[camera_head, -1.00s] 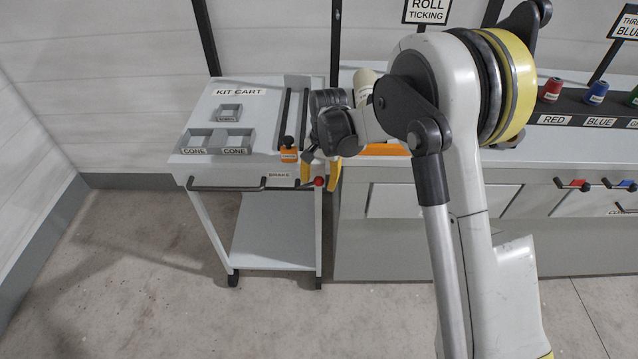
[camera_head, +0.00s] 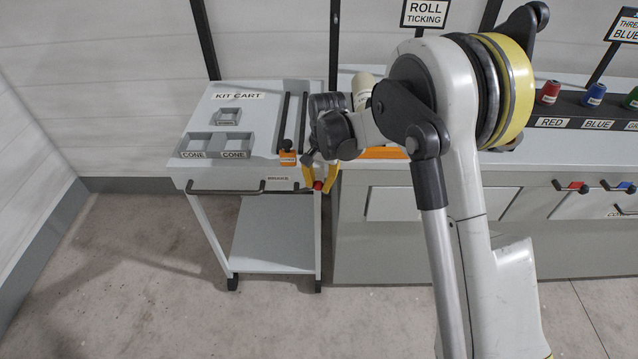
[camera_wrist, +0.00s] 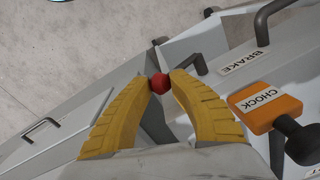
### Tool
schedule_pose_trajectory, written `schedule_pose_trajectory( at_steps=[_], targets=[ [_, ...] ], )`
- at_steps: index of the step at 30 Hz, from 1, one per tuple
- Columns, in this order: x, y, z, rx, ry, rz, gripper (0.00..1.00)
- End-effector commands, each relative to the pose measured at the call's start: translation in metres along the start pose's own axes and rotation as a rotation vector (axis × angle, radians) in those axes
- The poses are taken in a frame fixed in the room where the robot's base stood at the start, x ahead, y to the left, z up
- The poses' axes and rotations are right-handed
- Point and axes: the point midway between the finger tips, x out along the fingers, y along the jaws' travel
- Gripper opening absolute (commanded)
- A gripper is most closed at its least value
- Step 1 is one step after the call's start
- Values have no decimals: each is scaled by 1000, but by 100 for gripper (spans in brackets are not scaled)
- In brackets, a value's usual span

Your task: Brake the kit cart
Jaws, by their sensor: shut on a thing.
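The kit cart (camera_head: 262,172) is a pale grey cart with a top deck and a lower shelf, standing left of the bench. The red knob of the brake (camera_wrist: 158,82) is at its front right corner, near the label "BRAKE" (camera_wrist: 243,63). The knob also shows in the head view (camera_head: 318,185). My gripper (camera_wrist: 159,80) is shut on the red knob, with its two yellow fingers on either side of it. In the head view my gripper (camera_head: 320,181) is at the cart's front right corner. My fingers hide part of the brake lever.
An orange block labelled "CHOCK" (camera_wrist: 264,106) with a black knob sits close to my fingers. Square cone holders (camera_head: 236,145) are on the deck. A dark front handle (camera_head: 228,187) runs along the cart. The bench (camera_head: 400,240) stands to the right. Floor in front is clear.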

Motion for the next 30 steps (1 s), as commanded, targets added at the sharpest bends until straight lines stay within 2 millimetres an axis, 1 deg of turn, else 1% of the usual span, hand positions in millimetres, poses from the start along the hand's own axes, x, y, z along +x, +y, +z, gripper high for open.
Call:
schedule_pose_trajectory(
  at_steps=[29, 30],
  targets=[
    [1, -4, 2, -4, -1, -6, 0],
    [1, -4, 2, -4, -1, -6, 30]
  ],
)
